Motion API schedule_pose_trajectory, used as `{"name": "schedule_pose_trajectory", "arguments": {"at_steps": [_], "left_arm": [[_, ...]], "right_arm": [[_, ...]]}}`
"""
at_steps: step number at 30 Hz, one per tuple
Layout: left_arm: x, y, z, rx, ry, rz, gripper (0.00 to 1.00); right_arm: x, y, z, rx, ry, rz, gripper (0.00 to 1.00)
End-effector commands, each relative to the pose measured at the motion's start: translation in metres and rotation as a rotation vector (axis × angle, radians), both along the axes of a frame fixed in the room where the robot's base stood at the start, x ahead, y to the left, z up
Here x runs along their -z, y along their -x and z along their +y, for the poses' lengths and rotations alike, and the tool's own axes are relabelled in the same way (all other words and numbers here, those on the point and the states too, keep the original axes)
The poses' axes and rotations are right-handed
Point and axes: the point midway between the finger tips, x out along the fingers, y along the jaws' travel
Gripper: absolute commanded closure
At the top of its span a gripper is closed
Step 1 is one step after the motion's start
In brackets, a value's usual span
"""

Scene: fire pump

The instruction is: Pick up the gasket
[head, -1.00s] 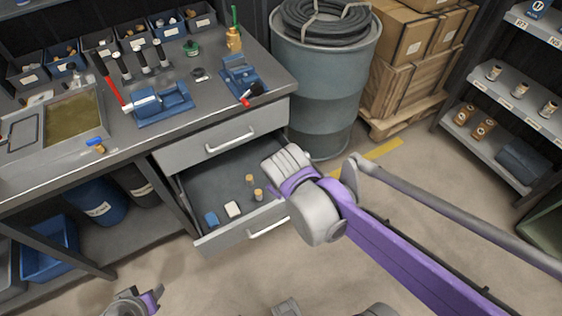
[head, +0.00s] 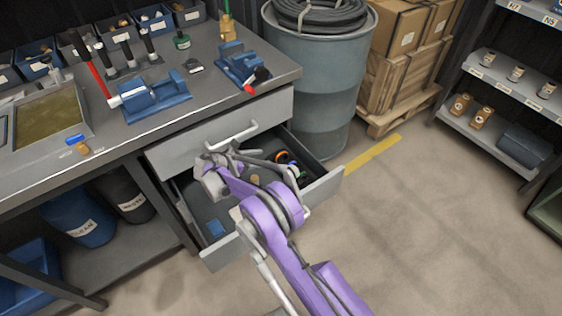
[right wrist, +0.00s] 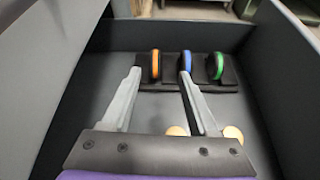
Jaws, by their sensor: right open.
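Three upright rings stand in a black holder (right wrist: 197,84) inside the open drawer. They are an orange-rimmed ring (right wrist: 155,65), a blue-rimmed ring (right wrist: 186,63) and a green-rimmed ring (right wrist: 219,66) in the right wrist view. Which one is the gasket I cannot tell. The orange ring (head: 281,157) also shows in the head view. My right gripper (right wrist: 160,74) is open and empty, over the drawer and pointing at the rings. In the picture, the orange ring lies between its fingertips, and the blue ring is by the right fingertip. My left gripper is out of view.
The open drawer's front (head: 322,190) and walls surround the rings. Wooden-looking round pieces (right wrist: 233,134) and a blue block (head: 215,227) lie in the drawer. The workbench (head: 205,95) with vises is above. A drum (head: 322,90) stands right of it.

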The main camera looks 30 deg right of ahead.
Motion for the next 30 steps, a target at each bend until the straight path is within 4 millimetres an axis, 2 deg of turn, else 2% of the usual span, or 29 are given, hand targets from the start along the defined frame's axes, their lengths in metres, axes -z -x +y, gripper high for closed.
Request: {"name": "schedule_pose_trajectory", "arguments": {"at_steps": [1,6,11,18,23,30], "left_arm": [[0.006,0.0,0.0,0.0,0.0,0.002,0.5],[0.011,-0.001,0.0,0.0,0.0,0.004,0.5],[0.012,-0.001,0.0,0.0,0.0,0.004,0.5],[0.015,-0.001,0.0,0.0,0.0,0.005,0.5],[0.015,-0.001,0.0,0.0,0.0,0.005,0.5],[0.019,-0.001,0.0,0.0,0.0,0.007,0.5]], "right_arm": [[0.015,-0.003,0.001,-0.007,0.023,0.023,0.4],[0.033,-0.005,-0.002,-0.02,0.068,0.068,0.4],[0.039,-0.006,-0.017,-0.02,0.074,0.074,0.4],[0.051,-0.009,-0.05,-0.021,0.073,0.071,0.4],[0.052,-0.011,-0.06,-0.021,0.072,0.071,0.4],[0.056,-0.017,-0.096,-0.02,0.072,0.071,0.4]]}}
